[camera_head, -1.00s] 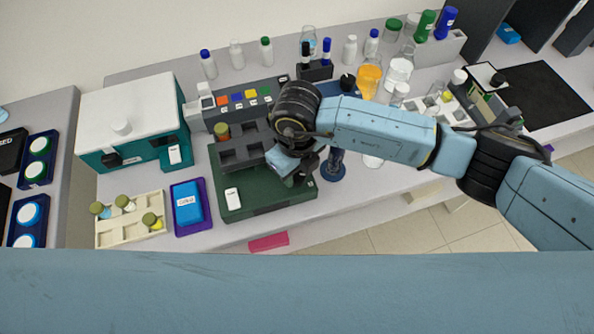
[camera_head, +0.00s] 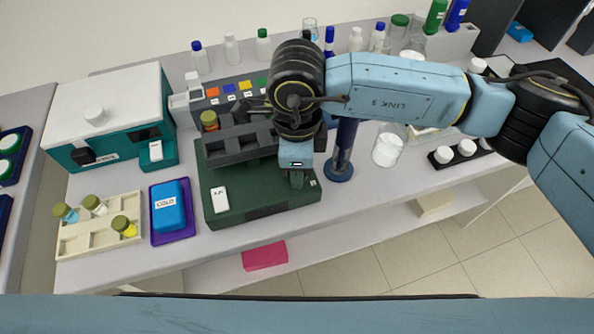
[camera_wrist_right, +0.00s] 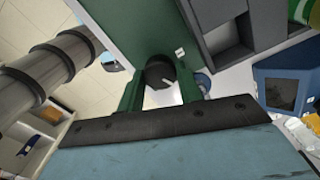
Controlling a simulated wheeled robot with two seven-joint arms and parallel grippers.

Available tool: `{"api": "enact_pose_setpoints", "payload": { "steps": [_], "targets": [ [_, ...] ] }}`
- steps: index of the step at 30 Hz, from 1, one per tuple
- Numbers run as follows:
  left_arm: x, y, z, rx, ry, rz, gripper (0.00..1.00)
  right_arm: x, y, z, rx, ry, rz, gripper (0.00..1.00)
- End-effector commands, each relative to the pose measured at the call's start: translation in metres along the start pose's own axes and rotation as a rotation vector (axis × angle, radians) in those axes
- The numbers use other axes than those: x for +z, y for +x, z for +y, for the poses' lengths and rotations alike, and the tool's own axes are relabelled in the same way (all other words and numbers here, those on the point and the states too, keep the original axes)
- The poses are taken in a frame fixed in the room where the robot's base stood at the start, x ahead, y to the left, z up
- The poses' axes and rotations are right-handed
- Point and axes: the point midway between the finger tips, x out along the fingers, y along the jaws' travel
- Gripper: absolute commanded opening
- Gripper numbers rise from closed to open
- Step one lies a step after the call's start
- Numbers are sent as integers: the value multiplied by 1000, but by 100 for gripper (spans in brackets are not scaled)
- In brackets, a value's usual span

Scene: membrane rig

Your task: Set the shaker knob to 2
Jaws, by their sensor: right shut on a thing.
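The shaker (camera_head: 262,197) is a dark green base with a dark grey compartment rack (camera_head: 240,145) on top, on the bench in the head view. Its knob (camera_wrist_right: 160,74) shows in the right wrist view as a dark round dial with a pale pointer line. My right gripper (camera_head: 297,180) is at the front right of the shaker, pointing down. In the right wrist view its two green fingers (camera_wrist_right: 160,92) stand on either side of the knob, shut on it. A small white label (camera_wrist_right: 180,52) is beside the knob; its number is too small to read. My left gripper is out of view.
A blue post on a round foot (camera_head: 341,165) stands just right of the gripper. A blue block marked COLD (camera_head: 168,207) and a cream vial rack (camera_head: 75,240) are to the left. Glassware and bottles stand behind. The bench's front edge is close.

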Motion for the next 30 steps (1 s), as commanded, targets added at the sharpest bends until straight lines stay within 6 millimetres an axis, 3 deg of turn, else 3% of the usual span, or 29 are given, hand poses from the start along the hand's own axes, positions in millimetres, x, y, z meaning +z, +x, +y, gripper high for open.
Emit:
{"api": "enact_pose_setpoints", "payload": {
  "steps": [6,21,22,26,30],
  "targets": [
    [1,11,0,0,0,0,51,0,0,0,-1,-58,-2,12],
    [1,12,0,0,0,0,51,0,-1,0,-1,-74,-3,12],
    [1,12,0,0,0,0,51,0,-1,0,-1,-74,-3,38],
    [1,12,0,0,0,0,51,0,-1,0,-1,-73,-2,55],
    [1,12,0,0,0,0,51,0,-1,0,0,-73,-2,57]
  ]
}}
